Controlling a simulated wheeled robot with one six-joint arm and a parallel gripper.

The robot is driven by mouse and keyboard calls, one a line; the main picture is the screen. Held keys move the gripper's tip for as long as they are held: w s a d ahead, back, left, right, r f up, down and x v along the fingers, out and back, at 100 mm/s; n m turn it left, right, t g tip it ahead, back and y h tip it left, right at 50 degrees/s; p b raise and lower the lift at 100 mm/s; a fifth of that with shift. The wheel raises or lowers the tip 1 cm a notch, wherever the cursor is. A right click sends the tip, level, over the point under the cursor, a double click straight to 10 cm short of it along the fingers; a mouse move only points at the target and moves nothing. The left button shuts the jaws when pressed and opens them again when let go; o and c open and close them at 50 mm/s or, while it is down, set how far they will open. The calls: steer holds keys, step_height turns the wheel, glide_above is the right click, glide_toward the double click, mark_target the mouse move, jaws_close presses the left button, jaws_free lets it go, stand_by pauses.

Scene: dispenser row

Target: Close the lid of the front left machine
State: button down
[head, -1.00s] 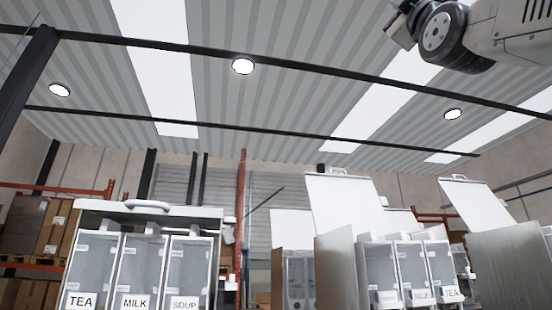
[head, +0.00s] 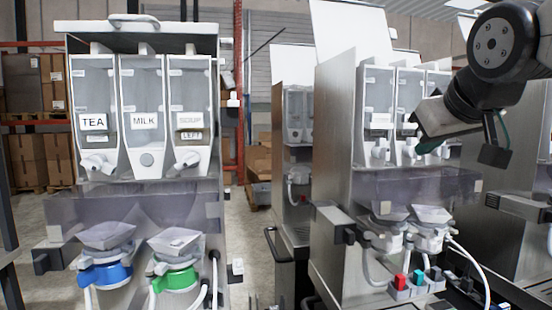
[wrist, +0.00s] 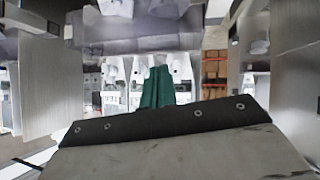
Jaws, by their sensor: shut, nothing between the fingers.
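The left machine (head: 145,185), with hoppers labelled TEA, MILK and SOUP, stands at the left of the head view. Its lid (head: 90,27) lies flat across the top and looks down, with a handle (head: 140,17) on it. My gripper (head: 428,147) is at the right of the head view, in front of the middle machine and well to the right of the left machine. Its green fingers (wrist: 157,88) are together and empty in the wrist view, pointing toward blurred machines. The fingertips are partly hidden by my wrist in the head view.
The middle machine (head: 338,150) has a raised white lid (head: 350,40). Another machine behind it also has a raised lid (head: 291,65). A further machine stands at the right edge. Free floor (head: 243,225) shows between the left and middle machines. Shelves with boxes (head: 28,160) are behind.

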steer(key=s+f+m+g, duration=0.1)
steer(key=s+f+g, duration=0.3)
steer(key=s+f, duration=0.6)
steer(key=s+d+f+m+g, duration=0.1)
steer(key=s+f+g, duration=0.4)
steer(key=s+f, duration=0.6)
step_height(320, 180, down, 6)
steer(key=shift+r+g, duration=0.1)
steer(key=shift+g, duration=0.2)
